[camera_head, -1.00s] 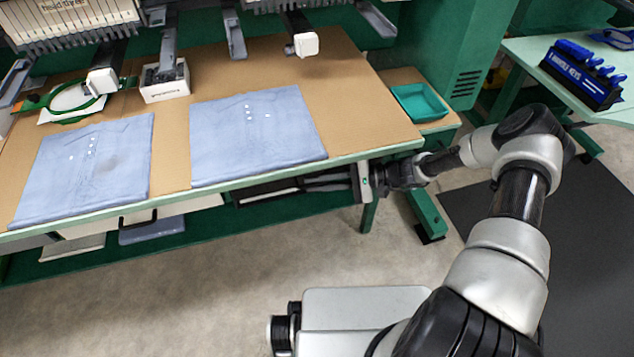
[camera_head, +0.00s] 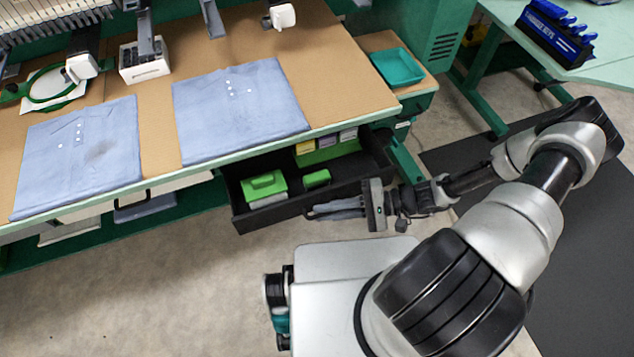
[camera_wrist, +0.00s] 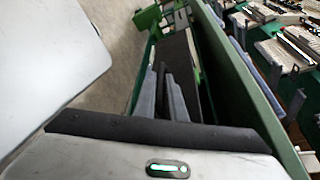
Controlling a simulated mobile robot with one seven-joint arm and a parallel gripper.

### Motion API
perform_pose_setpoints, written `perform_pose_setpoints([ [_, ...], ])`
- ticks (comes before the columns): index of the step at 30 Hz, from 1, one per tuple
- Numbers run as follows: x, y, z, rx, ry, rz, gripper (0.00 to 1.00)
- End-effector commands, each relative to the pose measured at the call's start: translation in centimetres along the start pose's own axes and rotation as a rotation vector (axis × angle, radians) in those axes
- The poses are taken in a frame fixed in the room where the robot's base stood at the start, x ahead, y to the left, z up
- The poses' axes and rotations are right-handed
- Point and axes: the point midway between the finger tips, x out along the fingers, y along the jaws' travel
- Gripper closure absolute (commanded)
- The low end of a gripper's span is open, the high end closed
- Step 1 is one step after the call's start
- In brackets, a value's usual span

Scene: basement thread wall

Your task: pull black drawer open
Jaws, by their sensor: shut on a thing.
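The black drawer (camera_head: 270,218) stands pulled out from under the green-edged table in the head view. Inside it lie a green-lidded box (camera_head: 264,186), a smaller green item (camera_head: 316,178) and several small boxes towards the back. My gripper (camera_head: 312,212) is at the drawer's front, its fingers pointing left along the front face, shut on the drawer's handle. The handle itself is hidden by the fingers. In the wrist view the grey fingers (camera_wrist: 163,98) lie close together beside the dark drawer front (camera_wrist: 182,65).
Two folded blue shirts (camera_head: 240,108) lie on the table (camera_head: 205,165). The floor before the drawer is bare, with my base close by.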

Motion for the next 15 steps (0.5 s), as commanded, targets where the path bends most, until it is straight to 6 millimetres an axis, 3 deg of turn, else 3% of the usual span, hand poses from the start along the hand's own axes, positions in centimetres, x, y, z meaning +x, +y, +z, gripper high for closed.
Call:
perform_pose_setpoints([
  [6,-1.4,2.5,3.4,0.005,0.005,-0.002,1.0],
  [15,-2.4,4.4,5.7,0.004,0.004,0.001,1.0],
])
